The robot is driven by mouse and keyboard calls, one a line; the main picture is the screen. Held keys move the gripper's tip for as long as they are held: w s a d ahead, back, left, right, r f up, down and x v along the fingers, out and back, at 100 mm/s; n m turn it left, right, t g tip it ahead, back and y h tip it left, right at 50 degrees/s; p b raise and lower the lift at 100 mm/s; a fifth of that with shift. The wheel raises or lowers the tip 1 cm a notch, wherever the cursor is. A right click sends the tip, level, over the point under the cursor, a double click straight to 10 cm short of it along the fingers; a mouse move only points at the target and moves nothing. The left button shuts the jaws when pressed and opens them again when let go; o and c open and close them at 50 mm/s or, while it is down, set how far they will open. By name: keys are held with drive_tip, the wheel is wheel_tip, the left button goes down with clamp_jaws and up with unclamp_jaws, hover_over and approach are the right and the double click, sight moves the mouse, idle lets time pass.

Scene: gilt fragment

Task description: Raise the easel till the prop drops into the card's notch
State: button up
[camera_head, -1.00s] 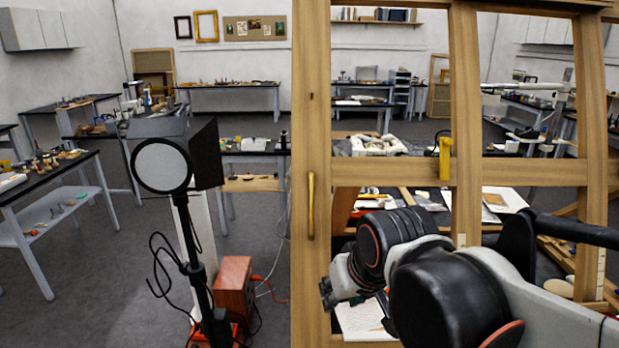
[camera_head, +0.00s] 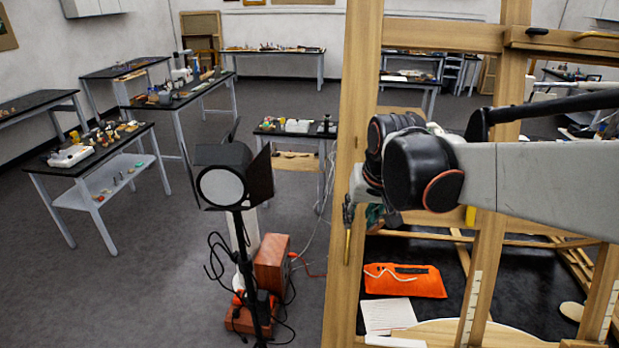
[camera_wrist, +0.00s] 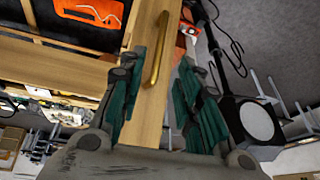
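The wooden easel frame (camera_head: 364,75) stands upright on the right of the head view. A brass handle (camera_head: 347,235) is on its left post; it also shows in the wrist view (camera_wrist: 157,48). My gripper (camera_wrist: 163,62) is open, its green-padded fingers on either side of the post face, with the handle between and beyond them. I cannot tell whether they touch it. In the head view the gripper is mostly hidden by my arm. A small yellow piece (camera_head: 471,217) shows below my forearm. Pale marked strips (camera_head: 471,312) are on the lower posts. I cannot make out the notch.
A black lamp on a stand (camera_head: 222,186) and a red-brown box (camera_head: 272,263) with cables stand left of the frame. An orange pouch (camera_head: 404,280) and white paper (camera_head: 388,316) lie on the dark surface behind it. Workbenches (camera_head: 100,160) stand at left, with open floor between.

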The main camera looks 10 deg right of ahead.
sight(349, 238)
drive_tip(key=p+x, duration=0.1)
drive_tip(key=x, duration=1.2)
drive_tip(key=shift+w+f, duration=0.15)
drive_tip(key=shift+f, duration=0.2)
drive_tip(key=shift+c, duration=0.2)
clamp_jaws()
